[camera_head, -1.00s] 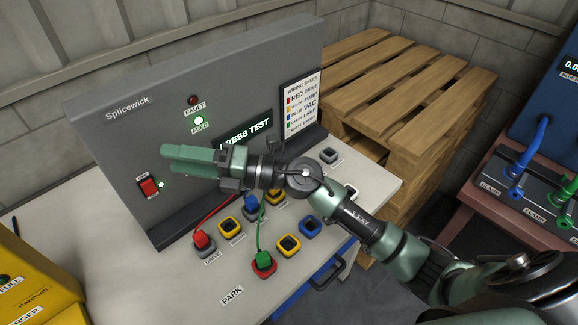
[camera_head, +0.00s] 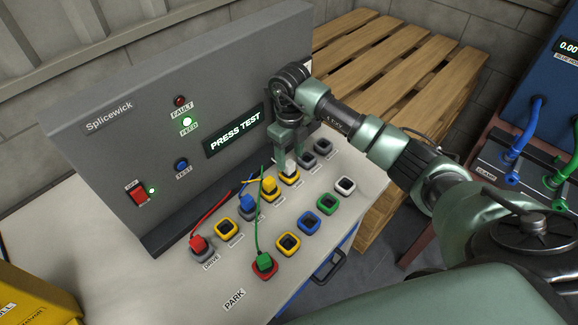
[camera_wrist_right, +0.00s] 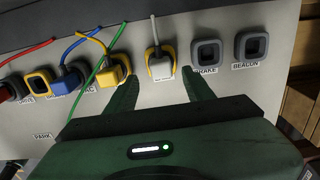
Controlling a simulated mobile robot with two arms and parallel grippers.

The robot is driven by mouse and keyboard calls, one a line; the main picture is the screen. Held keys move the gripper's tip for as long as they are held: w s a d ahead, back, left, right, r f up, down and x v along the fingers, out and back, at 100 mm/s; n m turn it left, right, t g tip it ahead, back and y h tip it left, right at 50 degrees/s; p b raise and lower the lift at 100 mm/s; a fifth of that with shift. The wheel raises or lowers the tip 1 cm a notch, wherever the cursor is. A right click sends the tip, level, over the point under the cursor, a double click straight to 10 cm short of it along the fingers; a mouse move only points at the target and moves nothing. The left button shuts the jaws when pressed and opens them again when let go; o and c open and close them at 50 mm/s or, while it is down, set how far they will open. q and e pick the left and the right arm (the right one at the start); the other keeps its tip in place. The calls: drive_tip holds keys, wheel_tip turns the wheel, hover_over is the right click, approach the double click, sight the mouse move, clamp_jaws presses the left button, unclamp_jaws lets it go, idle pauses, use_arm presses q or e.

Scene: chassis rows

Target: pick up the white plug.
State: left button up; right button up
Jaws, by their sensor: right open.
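The white plug (camera_head: 290,166) sits in a yellow-rimmed socket in the back row of the sloped bench panel. It also shows in the right wrist view (camera_wrist_right: 161,69), with a pale cable running up from it. My right gripper (camera_head: 288,152) points down right at the plug, partly hiding it in the head view. In the right wrist view its two fingers (camera_wrist_right: 160,76) are open, one on each side of the plug, with a gap on both sides. How far the tips reach down beside it I cannot tell. My left gripper is not in view.
A yellow plug (camera_wrist_right: 113,72) stands close left of the fingers, and a blue plug (camera_wrist_right: 70,80) beyond it. An empty grey socket (camera_wrist_right: 207,53) is close on the right. A green cable (camera_head: 258,215) runs to the green plug (camera_head: 264,260). The grey cabinet (camera_head: 90,160) rises behind.

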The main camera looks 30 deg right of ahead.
sight(289, 163)
drive_tip(key=f+p, duration=0.1)
drive_tip(key=f, duration=0.3)
drive_tip(key=shift+w, duration=0.2)
clamp_jaws()
drive_tip(key=shift+d+r, duration=0.1)
drive_tip(key=shift+r, duration=0.05)
